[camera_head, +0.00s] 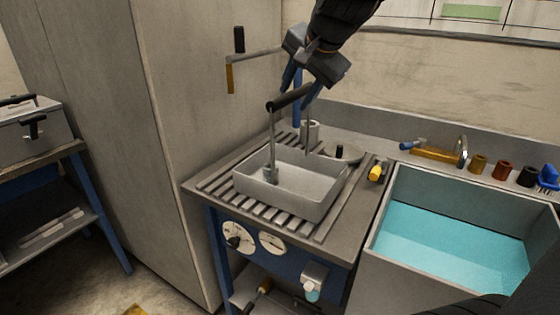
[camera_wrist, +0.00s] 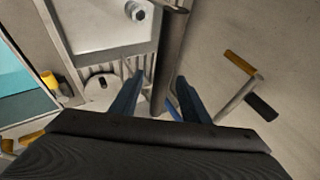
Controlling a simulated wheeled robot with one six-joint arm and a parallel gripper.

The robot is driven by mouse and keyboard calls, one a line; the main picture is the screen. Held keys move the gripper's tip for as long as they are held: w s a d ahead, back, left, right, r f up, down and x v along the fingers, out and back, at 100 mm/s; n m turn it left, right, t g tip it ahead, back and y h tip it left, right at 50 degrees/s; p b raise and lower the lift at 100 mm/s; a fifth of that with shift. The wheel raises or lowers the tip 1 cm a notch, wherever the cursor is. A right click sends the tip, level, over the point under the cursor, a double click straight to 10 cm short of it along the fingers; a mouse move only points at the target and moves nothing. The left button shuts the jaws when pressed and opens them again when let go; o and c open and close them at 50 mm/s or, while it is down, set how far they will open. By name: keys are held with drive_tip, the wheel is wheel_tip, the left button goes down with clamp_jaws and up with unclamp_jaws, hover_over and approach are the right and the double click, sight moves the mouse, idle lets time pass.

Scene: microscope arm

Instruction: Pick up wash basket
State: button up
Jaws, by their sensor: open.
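The wash basket appears to be the light grey rectangular tub (camera_head: 290,190) on the slatted metal top. A thin upright rod rises from inside it to a dark bar-shaped grip (camera_head: 290,97). In the wrist view, part of the tub (camera_wrist: 95,25) shows at the top, with a bolt-like piece inside. My gripper (camera_head: 302,92) is open, with blue fingers pointing down close by the dark grip.
A wall lever (camera_head: 240,57) with black and orange ends is left of my gripper. A sink of blue liquid (camera_head: 450,250) lies right, with a yellow knob (camera_head: 376,173) between. A round lid-like disc (camera_head: 342,152) sits behind the tub. A tall grey cabinet (camera_head: 170,120) stands left.

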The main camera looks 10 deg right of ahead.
drive_tip(key=shift+p+x, duration=0.6)
drive_tip(key=shift+x, duration=2.2)
drive_tip(key=shift+r, duration=0.1)
clamp_jaws()
drive_tip(key=shift+r, duration=0.1)
